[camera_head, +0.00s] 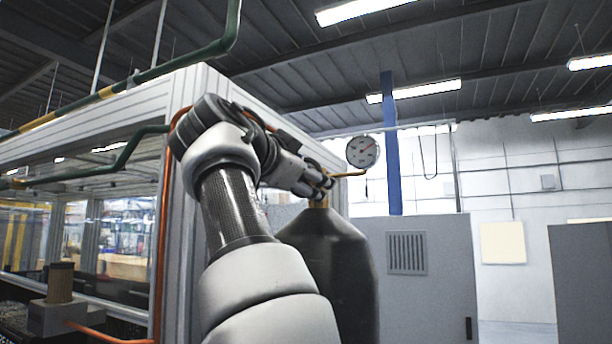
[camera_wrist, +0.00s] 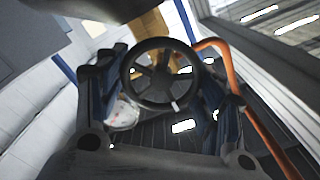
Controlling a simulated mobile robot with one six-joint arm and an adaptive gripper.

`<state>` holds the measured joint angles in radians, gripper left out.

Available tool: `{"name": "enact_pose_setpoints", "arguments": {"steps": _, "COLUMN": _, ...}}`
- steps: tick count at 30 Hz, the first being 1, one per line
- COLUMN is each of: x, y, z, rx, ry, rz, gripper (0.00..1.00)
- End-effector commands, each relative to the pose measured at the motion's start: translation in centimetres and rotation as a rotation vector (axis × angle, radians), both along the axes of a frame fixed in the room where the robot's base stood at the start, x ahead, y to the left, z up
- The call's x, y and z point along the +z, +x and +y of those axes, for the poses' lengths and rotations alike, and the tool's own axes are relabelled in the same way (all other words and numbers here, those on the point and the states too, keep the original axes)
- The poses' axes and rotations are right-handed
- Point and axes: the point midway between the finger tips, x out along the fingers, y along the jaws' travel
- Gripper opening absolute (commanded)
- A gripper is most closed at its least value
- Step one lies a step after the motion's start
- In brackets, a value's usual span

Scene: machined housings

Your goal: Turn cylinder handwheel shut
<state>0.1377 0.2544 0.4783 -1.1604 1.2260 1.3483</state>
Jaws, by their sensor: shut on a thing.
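The dark gas cylinder (camera_head: 338,262) stands upright behind my arm, with a brass-coloured valve at its neck. The black spoked handwheel (camera_wrist: 157,97) shows in the wrist view between the two fingers of my gripper (camera_wrist: 158,92). A small light mark sits on the wheel's lower rim. In the head view my gripper (camera_head: 319,187) is at the valve on top of the cylinder, shut on the handwheel. The wheel itself is mostly hidden there by the fingers.
A round pressure gauge (camera_head: 363,152) sits just right of the valve. An orange hose (camera_head: 160,230) runs down the framed enclosure (camera_head: 192,130) on the left, close to my arm. A grey cabinet (camera_head: 425,270) stands behind the cylinder.

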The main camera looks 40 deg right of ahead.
Motion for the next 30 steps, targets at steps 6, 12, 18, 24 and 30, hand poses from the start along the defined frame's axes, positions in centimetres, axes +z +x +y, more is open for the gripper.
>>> {"name": "enact_pose_setpoints", "arguments": {"steps": 6, "x": 0.1, "y": 0.0, "z": 0.0, "rx": 0.001, "ry": 0.000, "rz": -0.004, "gripper": 0.63}}
{"name": "enact_pose_setpoints", "arguments": {"steps": 12, "x": 0.1, "y": 0.0, "z": 0.0, "rx": 0.001, "ry": 0.000, "rz": -0.002, "gripper": 0.76}}
{"name": "enact_pose_setpoints", "arguments": {"steps": 18, "x": 0.0, "y": 0.0, "z": 0.0, "rx": 0.001, "ry": 0.000, "rz": -0.001, "gripper": 0.83}}
{"name": "enact_pose_setpoints", "arguments": {"steps": 24, "x": 0.0, "y": 0.0, "z": 0.0, "rx": 0.000, "ry": 0.000, "rz": 0.000, "gripper": 0.83}}
{"name": "enact_pose_setpoints", "arguments": {"steps": 30, "x": 0.1, "y": -0.4, "z": 1.2, "rx": 0.005, "ry": 0.001, "rz": 0.000, "gripper": 0.83}}
